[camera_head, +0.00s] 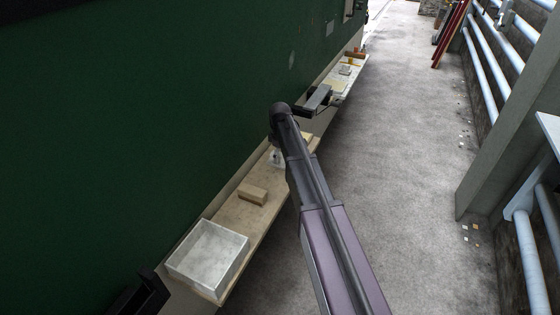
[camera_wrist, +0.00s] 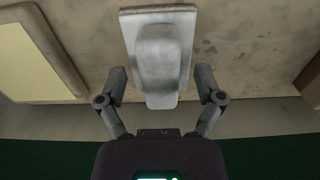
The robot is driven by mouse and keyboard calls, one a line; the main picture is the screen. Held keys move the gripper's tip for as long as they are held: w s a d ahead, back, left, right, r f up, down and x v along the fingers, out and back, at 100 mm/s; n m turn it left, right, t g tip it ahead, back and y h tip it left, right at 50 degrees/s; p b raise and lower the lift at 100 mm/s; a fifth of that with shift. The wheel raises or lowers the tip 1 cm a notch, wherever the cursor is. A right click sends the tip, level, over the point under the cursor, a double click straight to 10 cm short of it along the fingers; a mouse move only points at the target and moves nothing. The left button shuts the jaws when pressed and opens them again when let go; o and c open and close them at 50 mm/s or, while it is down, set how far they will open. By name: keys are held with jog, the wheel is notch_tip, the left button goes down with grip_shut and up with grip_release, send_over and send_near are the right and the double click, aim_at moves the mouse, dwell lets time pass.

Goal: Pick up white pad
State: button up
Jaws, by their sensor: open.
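The white pad (camera_wrist: 155,22) is a pale rectangular plate with a raised rounded block on top, lying on a stained, light-coloured shelf in the wrist view. My gripper (camera_wrist: 161,72) is open, with one finger on each side of the pad's near part. Visible gaps separate both fingers from the pad, and nothing is held. In the head view my arm reaches over the shelf (camera_head: 232,216) along the green wall; a small whitish patch shows beside the arm, too small to tell pad from gripper.
A yellowish flat piece (camera_wrist: 35,50) lies left of the pad in the wrist view. In the head view a brown block (camera_head: 253,194) and a whitish open tray (camera_head: 207,253) sit nearer on the shelf. The green wall (camera_head: 150,110) borders it; the grey floor (camera_head: 410,150) right is open.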

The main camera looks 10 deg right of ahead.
aim_at(280, 154)
grip_shut()
jog(key=shift+r, duration=0.2)
dwell(0.3)
notch_tip(280, 154, up, 10)
jog(key=p, duration=1)
jog(key=shift+f, duration=0.2)
jog(key=c, duration=0.9)
grip_release()
jog(key=shift+c, duration=1)
